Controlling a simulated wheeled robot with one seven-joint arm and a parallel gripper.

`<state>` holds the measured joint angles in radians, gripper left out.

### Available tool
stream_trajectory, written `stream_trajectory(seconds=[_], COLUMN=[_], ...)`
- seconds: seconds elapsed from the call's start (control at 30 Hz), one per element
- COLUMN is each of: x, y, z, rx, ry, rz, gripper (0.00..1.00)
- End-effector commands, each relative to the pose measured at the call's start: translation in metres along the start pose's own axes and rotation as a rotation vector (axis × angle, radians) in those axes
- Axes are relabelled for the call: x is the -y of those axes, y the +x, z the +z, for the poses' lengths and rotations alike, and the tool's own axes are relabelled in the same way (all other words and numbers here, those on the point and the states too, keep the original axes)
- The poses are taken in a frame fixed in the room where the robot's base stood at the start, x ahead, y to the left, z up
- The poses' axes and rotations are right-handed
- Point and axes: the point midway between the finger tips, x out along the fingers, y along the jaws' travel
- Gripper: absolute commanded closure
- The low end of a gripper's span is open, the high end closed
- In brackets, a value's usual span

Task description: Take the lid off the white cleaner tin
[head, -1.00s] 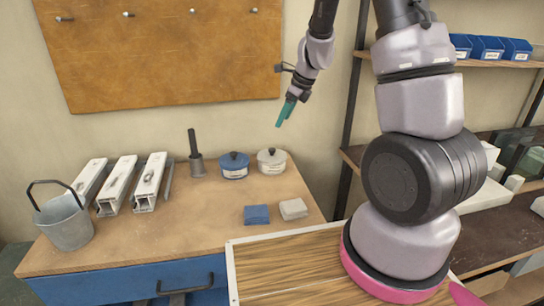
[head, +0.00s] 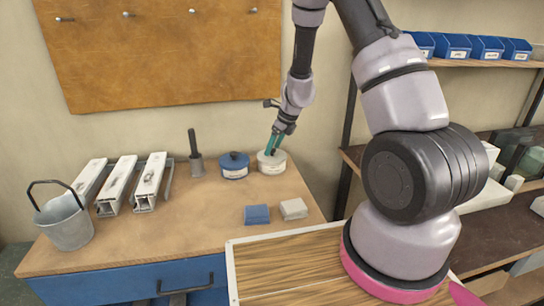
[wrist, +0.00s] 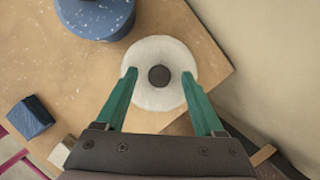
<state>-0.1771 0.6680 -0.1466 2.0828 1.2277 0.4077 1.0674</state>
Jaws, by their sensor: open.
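The white cleaner tin (head: 271,168) stands on the bench top at the back right, with a label on its front. Its round white lid (wrist: 159,53) with a dark knob (wrist: 159,76) fills the middle of the wrist view. My gripper (head: 270,152) is right above the tin, its teal fingers pointing down. In the wrist view my gripper (wrist: 159,75) is open, with one finger on each side of the knob and gaps between. The knob is hidden behind the fingers in the head view. I cannot tell the exact height of the fingertips over the lid.
A blue lidded tin (head: 234,166) stands close to the left of the white one. A blue block (head: 257,214) and a whitish block (head: 293,208) lie in front. White profiles (head: 149,182), a dark-handled tool (head: 196,160) and a metal bucket (head: 64,222) are further left.

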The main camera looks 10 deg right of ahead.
Motion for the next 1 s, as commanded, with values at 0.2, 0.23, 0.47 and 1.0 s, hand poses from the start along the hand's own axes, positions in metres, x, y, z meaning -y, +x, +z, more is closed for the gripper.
stream_trajectory(seconds=[0.2, 0.23, 0.47, 1.0], x=[0.000, 0.000, 0.000, -0.001], y=[0.005, 0.005, 0.004, -0.028], z=[0.001, 0.001, 0.001, 0.016], rx=[0.001, 0.001, 0.001, 0.005], ry=[-0.001, -0.001, -0.001, -0.006], rz=[0.000, 0.000, 0.000, -0.002], gripper=[0.30, 0.30, 0.99, 1.00])
